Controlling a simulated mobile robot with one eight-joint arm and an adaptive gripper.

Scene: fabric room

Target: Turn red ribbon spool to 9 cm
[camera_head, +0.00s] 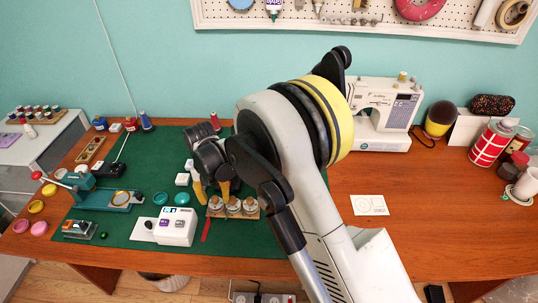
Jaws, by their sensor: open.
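My gripper (213,188) is at the end of my dark wrist, low over the green cutting mat, and is open. Its yellowish fingers are small in the head view, and nothing clearly shows between them. A small wooden rack (247,215) with several round pale-topped items is just right of and in front of the fingers. A narrow red strip (206,229) lies by the rack's left end. A small red spool (215,121) shows behind my wrist. I cannot tell which red thing is the ribbon spool, nor read any length.
A white device (173,226) with small displays stands left of the gripper. A teal press (105,198) and coloured round tins are farther left. A sewing machine (385,112) stands at the back right. The table right of my arm is mostly clear, with a white card (369,205).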

